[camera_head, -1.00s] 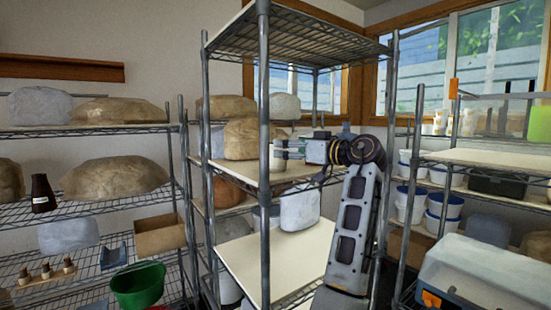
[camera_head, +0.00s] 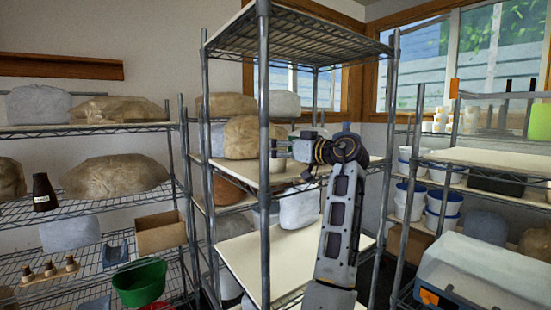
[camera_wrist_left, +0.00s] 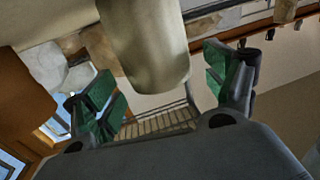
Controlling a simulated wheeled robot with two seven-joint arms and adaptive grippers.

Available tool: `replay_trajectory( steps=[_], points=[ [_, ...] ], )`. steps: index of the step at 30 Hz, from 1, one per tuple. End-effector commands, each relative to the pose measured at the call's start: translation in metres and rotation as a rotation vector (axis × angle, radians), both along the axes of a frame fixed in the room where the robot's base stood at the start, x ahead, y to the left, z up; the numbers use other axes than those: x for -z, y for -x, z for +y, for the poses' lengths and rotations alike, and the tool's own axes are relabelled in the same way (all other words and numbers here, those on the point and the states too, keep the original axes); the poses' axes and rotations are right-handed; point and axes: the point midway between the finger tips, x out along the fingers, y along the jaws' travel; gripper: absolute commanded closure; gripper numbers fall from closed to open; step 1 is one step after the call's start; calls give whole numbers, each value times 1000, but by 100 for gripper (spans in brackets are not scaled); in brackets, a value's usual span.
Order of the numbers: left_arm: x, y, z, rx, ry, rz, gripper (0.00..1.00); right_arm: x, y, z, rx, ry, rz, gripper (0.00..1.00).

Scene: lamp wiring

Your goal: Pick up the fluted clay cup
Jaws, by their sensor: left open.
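A beige-grey, rounded cup-like thing (camera_wrist_left: 145,50), which I take to be the clay cup, fills the top middle of the left wrist view. Its fluting is not clear there. My left gripper (camera_wrist_left: 163,84) is open, with green-padded fingers on both sides of the cup and gaps showing at each side. In the head view my left gripper (camera_head: 284,149) is at the middle shelf (camera_head: 290,174), close behind the front post (camera_head: 264,200). The cup is too small and hidden there to make out. My right gripper is in neither view.
Wrapped clay blocks (camera_head: 242,137) stand on the same shelf, left of the post. A white block (camera_head: 299,208) sits on the shelf below. Left racks hold brown bags (camera_head: 115,175), a cardboard box (camera_head: 160,233) and a green bowl (camera_head: 140,283). White buckets (camera_head: 445,203) stand at right.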

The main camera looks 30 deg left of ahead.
Motion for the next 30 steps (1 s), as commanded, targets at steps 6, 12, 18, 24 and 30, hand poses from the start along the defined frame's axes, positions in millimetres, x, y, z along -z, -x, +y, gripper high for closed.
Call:
replay_trajectory(
  steps=[6, 12, 18, 24, 30],
  points=[
    [-2, -4, 19, 0, 0, 0, 15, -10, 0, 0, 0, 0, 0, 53],
    [-1, -5, 23, 1, -1, 0, 15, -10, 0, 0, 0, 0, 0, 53],
    [-1, -5, 23, 1, -1, 0, 15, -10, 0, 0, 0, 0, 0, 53],
    [-1, -5, 23, 1, -1, 0, 17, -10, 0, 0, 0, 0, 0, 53],
    [-1, -5, 23, 1, -1, 0, 43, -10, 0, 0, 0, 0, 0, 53]
  ],
)
